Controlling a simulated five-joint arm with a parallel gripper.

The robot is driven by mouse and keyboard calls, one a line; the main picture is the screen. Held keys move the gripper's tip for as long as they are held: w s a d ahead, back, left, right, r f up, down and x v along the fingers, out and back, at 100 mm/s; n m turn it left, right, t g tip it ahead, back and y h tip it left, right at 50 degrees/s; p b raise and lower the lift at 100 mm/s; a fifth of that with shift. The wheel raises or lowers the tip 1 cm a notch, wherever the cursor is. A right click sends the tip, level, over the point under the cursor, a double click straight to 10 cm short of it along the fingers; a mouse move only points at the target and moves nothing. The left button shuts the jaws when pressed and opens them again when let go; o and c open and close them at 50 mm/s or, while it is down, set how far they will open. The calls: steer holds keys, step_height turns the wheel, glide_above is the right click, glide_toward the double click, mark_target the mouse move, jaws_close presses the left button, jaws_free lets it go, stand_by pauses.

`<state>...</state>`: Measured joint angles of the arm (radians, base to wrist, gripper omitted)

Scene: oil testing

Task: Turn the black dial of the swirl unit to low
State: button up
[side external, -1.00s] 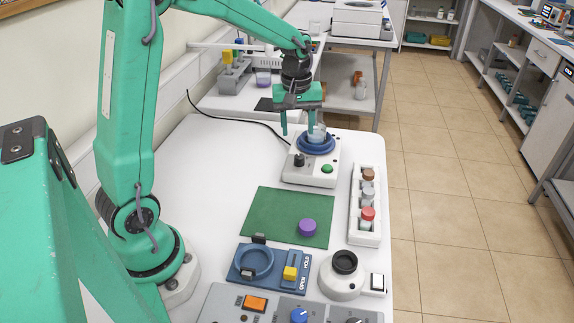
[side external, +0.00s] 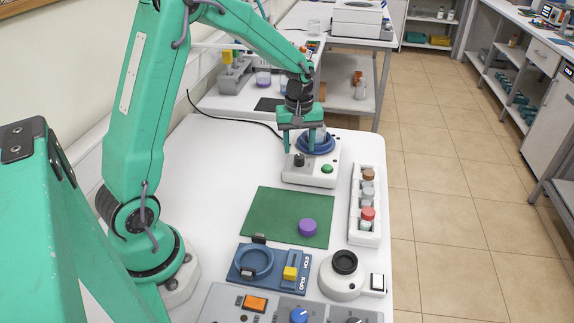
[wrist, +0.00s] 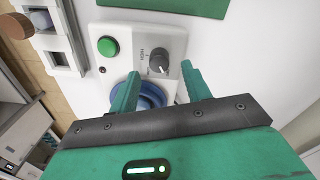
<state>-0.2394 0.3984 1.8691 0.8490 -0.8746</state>
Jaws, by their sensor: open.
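In the wrist view the dial (wrist: 158,63) has a pointer mark and lettering that reads HIGH; the rest of the lettering is hard to read. My gripper (side external: 300,146) is open and points down above the dial's side of the unit. In the wrist view its fingers (wrist: 160,84) straddle the dial's line, apart from it.
A green mat (side external: 280,215) with a purple cap (side external: 307,227) lies nearer. A white rack (side external: 367,205) of capped vials stands to the right. A blue fixture (side external: 270,267) and a round white device (side external: 343,275) stand at the front. A cable runs behind the unit.

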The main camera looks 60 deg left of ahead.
mark_target(299, 156)
steer(key=shift+f, duration=1.65)
steer(key=c, duration=1)
